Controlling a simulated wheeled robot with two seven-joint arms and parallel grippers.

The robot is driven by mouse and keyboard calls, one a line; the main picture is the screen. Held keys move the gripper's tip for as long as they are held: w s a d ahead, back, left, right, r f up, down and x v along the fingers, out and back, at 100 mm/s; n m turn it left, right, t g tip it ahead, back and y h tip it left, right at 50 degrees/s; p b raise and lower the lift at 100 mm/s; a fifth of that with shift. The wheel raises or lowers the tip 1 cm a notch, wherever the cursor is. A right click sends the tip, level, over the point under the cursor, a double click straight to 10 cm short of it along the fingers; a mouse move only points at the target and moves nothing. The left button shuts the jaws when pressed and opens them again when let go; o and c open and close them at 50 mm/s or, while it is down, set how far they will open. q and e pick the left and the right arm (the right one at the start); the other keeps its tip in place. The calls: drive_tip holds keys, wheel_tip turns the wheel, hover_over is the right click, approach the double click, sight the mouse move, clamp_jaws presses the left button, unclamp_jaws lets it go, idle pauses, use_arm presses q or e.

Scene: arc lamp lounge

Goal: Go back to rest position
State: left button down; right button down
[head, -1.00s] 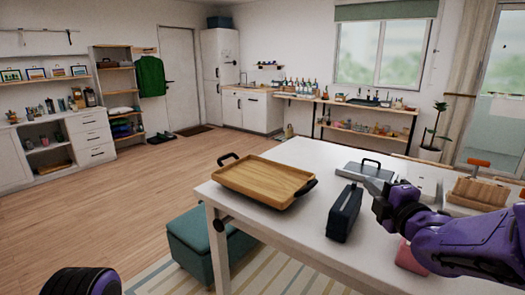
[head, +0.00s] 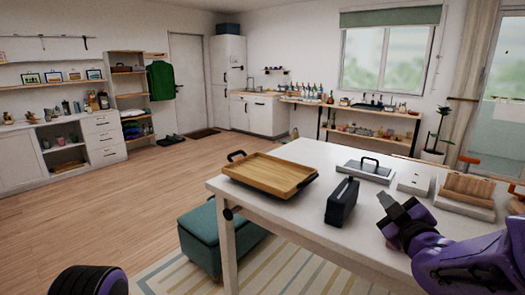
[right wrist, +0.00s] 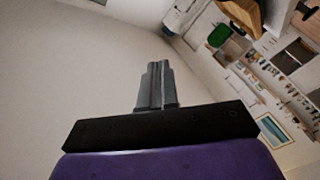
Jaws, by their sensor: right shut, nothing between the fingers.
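My right gripper (head: 390,203) is at the right of the head view, above the white table (head: 290,217). It is shut and empty, a little to the right of a dark upright case (head: 342,202) and apart from it. In the right wrist view its closed grey fingers (right wrist: 157,82) lie together with nothing between them. My left gripper is not in view; only a dark and purple part of my body shows at the lower left.
A wooden tray (head: 268,174) with dark handles lies on the table's left. A grey plate with a black handle (head: 365,169), a white block (head: 414,182) and a wooden block (head: 467,189) stand at the back right. A teal ottoman (head: 215,240) is below the table. Floor at left is clear.

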drive_tip(key=s+d+f+m+g+h, duration=0.1)
drive_tip(key=s+f+m+g, duration=0.2)
drive_tip(key=f, duration=0.6)
drive_tip(key=s+f+m+g+h, duration=0.1)
drive_tip(key=s+f+m, duration=0.1)
drive_tip(key=f+m, duration=0.5)
drive_tip(key=s+d+f+m+g+h, duration=0.1)
drive_tip(key=s+f+m+g, duration=0.15)
drive_tip(key=f, duration=0.85)
drive_tip(key=s+f+m+g, duration=0.1)
drive_tip(key=s+f+g, duration=0.3)
drive_tip(key=s+f, duration=0.6)
drive_tip(key=s+f+m+g, duration=0.2)
drive_tip(key=s+f+g, duration=0.2)
drive_tip(key=s+f, duration=0.6)
drive_tip(key=s, duration=0.9)
drive_tip(key=shift+a+f+h, duration=0.15)
drive_tip(key=shift+f+h, duration=0.25)
